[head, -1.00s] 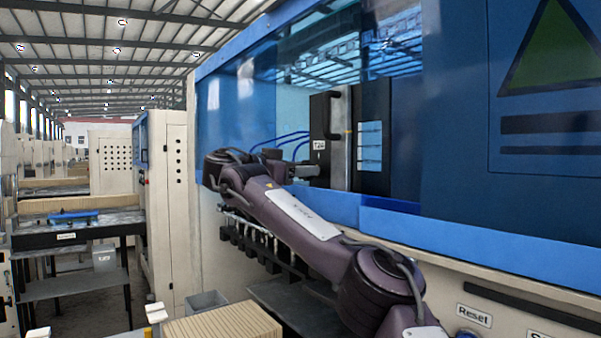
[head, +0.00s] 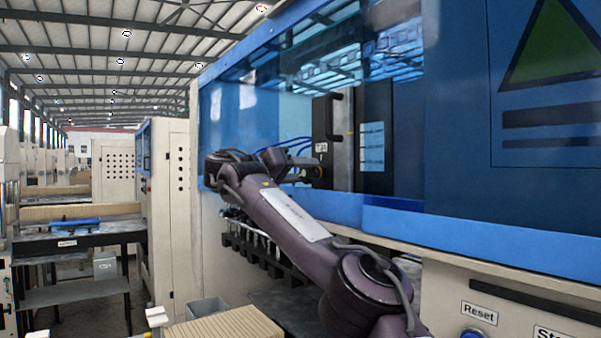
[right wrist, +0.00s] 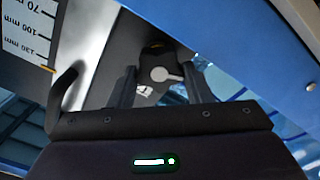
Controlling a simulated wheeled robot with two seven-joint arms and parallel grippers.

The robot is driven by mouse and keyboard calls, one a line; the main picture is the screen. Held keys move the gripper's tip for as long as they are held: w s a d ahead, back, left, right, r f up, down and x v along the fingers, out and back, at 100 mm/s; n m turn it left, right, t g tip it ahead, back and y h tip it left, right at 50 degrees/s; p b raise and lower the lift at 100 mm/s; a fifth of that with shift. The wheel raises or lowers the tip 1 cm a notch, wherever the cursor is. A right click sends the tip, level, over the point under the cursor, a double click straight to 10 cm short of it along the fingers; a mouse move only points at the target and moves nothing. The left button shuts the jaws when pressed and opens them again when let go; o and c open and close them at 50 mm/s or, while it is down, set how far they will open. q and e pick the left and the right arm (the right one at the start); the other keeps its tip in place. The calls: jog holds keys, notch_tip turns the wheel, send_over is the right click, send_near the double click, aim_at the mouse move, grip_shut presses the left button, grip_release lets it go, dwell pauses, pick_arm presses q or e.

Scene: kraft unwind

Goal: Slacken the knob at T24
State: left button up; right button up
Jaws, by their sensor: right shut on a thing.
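The T24 label (head: 321,147) is on the dark upright block (head: 322,120) inside the machine opening. My right gripper (head: 315,172) reaches in just below the label, and its fingertips are small and partly hidden in the head view. In the right wrist view, my right gripper's two dark fingers (right wrist: 162,82) stand either side of a dark knob (right wrist: 155,52) with a light grey round mark and short bar on it. The fingers are shut on this knob. Its exact turn is hard to read. My left gripper is in neither view.
A blue machine frame (head: 330,208) borders the opening below, and blue see-through panels surround it. Blue hoses (head: 290,145) run behind my wrist. A millimetre scale (right wrist: 28,35) shows in the wrist view. A Reset button label (head: 479,313) is at lower right.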

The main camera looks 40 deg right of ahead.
jog(key=shift+r+n, duration=0.15)
jog(key=shift+n, duration=0.25)
jog(key=o, duration=1)
jog(key=shift+d+f, duration=0.2)
jog(key=shift+d, duration=0.1)
jog(key=shift+w+a+b, duration=0.1)
jog(key=shift+a+b, duration=0.2)
jog(key=shift+a, duration=0.25)
jog(key=a+b, duration=0.1)
jog(key=a, duration=0.5)
jog(key=shift+w+a+b, duration=0.35)
jog(key=shift+a, duration=0.05)
jog(key=shift+d, duration=0.15)
